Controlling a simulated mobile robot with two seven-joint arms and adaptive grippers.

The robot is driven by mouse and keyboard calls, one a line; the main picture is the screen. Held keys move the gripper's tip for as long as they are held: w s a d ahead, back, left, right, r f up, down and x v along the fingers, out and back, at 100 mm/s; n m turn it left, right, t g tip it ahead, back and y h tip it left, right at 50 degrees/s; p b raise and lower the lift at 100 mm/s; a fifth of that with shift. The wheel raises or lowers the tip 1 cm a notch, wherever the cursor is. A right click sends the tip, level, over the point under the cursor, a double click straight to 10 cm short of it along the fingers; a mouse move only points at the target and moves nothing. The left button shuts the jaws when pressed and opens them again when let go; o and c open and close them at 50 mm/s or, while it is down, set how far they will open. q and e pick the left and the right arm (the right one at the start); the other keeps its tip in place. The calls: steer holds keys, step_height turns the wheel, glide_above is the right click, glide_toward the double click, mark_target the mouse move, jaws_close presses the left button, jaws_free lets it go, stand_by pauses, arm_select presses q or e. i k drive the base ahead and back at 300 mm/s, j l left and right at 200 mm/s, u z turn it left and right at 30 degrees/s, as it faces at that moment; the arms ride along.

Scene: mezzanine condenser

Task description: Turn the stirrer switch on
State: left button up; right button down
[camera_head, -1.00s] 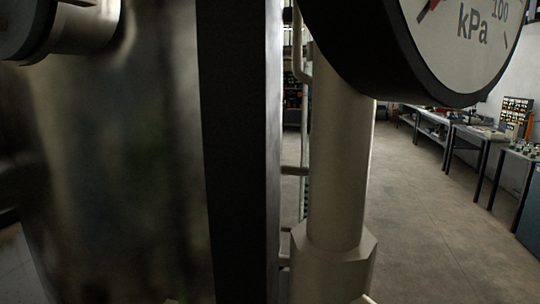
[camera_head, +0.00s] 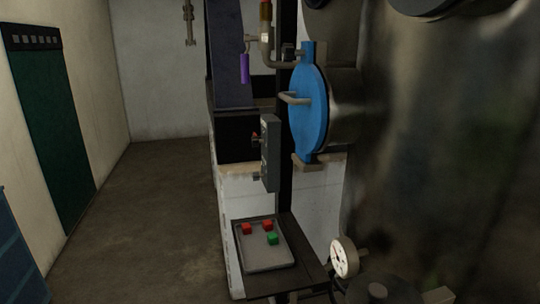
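A narrow grey control box (camera_head: 270,152) stands upright on a dark post near the middle of the head view, seen almost edge-on. Small knobs or switches (camera_head: 256,140) stick out from its left-facing side. They are too small and turned too far away to read labels or positions, so I cannot tell which is the stirrer switch. Neither gripper can be made out in this view.
A blue round cover (camera_head: 309,105) with a handle closes a metal vessel (camera_head: 440,140) on the right. Below are a tray (camera_head: 268,257) with red and green blocks and a white gauge (camera_head: 344,258). Floor (camera_head: 150,220) at left is clear, beside a green door (camera_head: 55,140).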

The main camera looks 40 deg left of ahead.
mark_target(255, 141)
steer(key=i+j, duration=0.15)
steer(key=j, duration=0.25)
steer(key=i+j, duration=0.15)
steer(key=j, duration=0.2)
steer(key=i+j, duration=0.1)
steer(key=j, duration=0.3)
steer(key=i+j, duration=0.15)
steer(key=j, duration=0.25)
steer(key=i+j, duration=0.15)
steer(key=j, duration=0.25)
steer(key=i+j, duration=0.15)
steer(key=j, duration=0.2)
steer(key=i+j, duration=0.1)
steer(key=j, duration=0.3)
